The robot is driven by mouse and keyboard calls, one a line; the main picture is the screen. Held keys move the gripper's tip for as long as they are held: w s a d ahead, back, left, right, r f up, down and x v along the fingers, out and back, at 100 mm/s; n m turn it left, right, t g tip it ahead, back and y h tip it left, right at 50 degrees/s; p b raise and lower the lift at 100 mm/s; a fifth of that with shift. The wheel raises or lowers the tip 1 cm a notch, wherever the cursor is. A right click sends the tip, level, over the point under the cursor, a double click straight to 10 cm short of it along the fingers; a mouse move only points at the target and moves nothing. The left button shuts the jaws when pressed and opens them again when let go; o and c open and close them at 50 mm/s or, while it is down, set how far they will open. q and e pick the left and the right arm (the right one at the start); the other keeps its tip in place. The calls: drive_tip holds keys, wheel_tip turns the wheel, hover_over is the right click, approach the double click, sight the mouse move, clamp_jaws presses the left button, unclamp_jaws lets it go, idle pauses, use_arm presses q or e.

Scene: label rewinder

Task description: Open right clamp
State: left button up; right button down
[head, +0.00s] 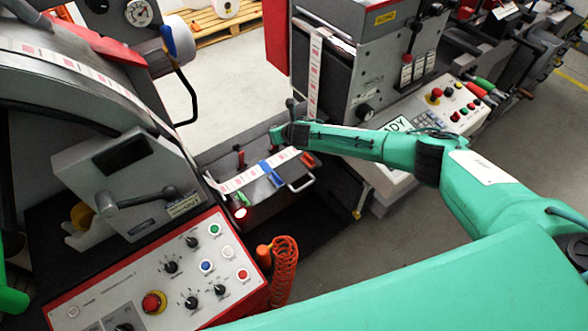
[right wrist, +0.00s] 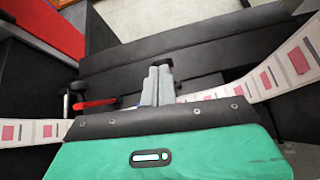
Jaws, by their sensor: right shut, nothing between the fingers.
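Two small red clamp levers show at the splice table (head: 272,203) in the head view: a left one (head: 240,158) and a right clamp lever (head: 308,160). The printed label strip (head: 240,180) runs across the table under a blue bar (head: 270,173). My right gripper (head: 276,133) is just above and behind the table, near the right clamp; the arm hides part of that area. In the right wrist view its grey fingers (right wrist: 158,82) are together and empty. A red lever (right wrist: 96,104) lies left of them, apart; I cannot tell which clamp it belongs to. My left gripper is out of view.
A control panel (head: 160,285) with knobs and a red stop button stands at front left. A coiled orange hose (head: 284,270) hangs beside it. The right machine's panel (head: 455,105) lies behind my right arm. Open floor (head: 215,95) shows between the machines.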

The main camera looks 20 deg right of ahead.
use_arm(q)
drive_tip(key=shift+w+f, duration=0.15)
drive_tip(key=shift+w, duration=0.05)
use_arm(e)
drive_tip(key=shift+w+a+r, duration=0.15)
drive_tip(key=shift+w+a, duration=0.15)
drive_tip(key=shift+w, duration=0.45)
drive_tip(key=shift+w+a+r, duration=0.15)
drive_tip(key=shift+w+a, duration=0.15)
drive_tip(key=shift+w, duration=0.45)
drive_tip(key=shift+r, duration=0.1)
